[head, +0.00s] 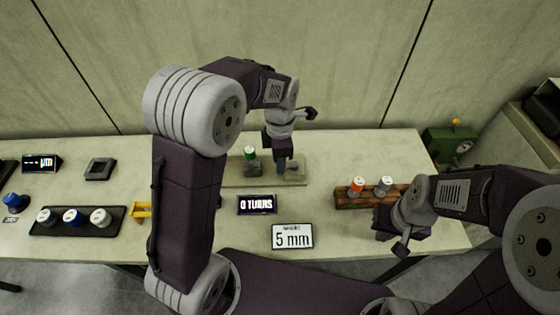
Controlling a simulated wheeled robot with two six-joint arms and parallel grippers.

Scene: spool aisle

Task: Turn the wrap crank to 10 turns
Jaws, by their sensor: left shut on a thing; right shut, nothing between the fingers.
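A beige winding base (235,178) stands at the middle back of the table and carries a spool with a green band and white top (250,153) on a dark block. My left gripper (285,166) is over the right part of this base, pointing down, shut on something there. The wrap crank is largely hidden by the gripper, so its handle and angle cannot be made out. A dark display (257,204) in front reads "0 TURNS". My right gripper (385,233) is shut and empty, low by the front of the wooden rack, apart from the winder.
A white sign (292,236) reads "5 mm". A wooden rack (350,200) holds orange and grey spools. At left are a dark tray (58,222) with several spools, a yellow bracket (141,210) and a grey square block (100,168). A green machine (447,143) stands back right.

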